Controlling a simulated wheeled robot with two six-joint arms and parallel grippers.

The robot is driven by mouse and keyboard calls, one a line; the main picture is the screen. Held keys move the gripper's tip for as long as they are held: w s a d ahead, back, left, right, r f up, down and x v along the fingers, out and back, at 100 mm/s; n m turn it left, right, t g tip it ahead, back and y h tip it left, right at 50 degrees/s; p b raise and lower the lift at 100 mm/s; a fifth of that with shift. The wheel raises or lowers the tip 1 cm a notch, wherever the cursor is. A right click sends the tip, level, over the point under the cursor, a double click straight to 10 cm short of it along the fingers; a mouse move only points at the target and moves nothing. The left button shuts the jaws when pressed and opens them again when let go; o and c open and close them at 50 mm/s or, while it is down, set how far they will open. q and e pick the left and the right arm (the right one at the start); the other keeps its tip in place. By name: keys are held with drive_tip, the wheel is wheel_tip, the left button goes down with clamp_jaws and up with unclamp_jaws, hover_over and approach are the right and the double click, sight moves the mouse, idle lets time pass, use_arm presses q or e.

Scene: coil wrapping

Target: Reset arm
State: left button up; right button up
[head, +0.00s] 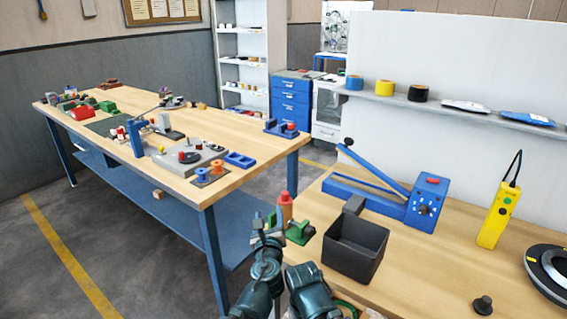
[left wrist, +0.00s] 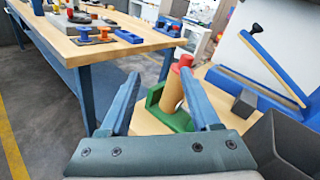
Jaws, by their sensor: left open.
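My left gripper (head: 265,222) is low in the middle of the head view, at the near left edge of the right-hand workbench (head: 390,275). An orange post with a red top (head: 286,207) stands by a green fixture (head: 300,232), just beyond and right of the gripper. I cannot make out a right gripper in either view.
A black open bin (head: 355,247) stands right of the green fixture. Behind it are a blue lever tool (head: 370,190) and a yellow handheld device (head: 497,215). A dark ring (head: 552,268) lies far right. The left table (head: 240,120) holds many small parts; an open floor gap separates the benches.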

use_arm(q)
drive_tip(key=s+a+f+n+g+y+p, duration=0.4)
drive_tip(key=s+a+f+n+g, duration=0.25)
drive_tip(key=n, duration=0.95)
drive_tip(key=s+d+f+n+g+h+p, duration=0.2)
drive_tip(key=s+n+g, duration=0.3)
drive_tip(key=s, duration=0.3)
drive_tip(key=s+d+f+n+g+h+p, duration=0.1)
drive_tip(key=s+d+f+n+g, duration=0.2)
drive_tip(key=s+n+g, duration=0.3)
drive_tip(key=shift+s+d+n+h+p, duration=0.15)
drive_tip(key=shift+s+n+h+p, duration=0.3)
drive_tip(key=shift+s, duration=0.65)
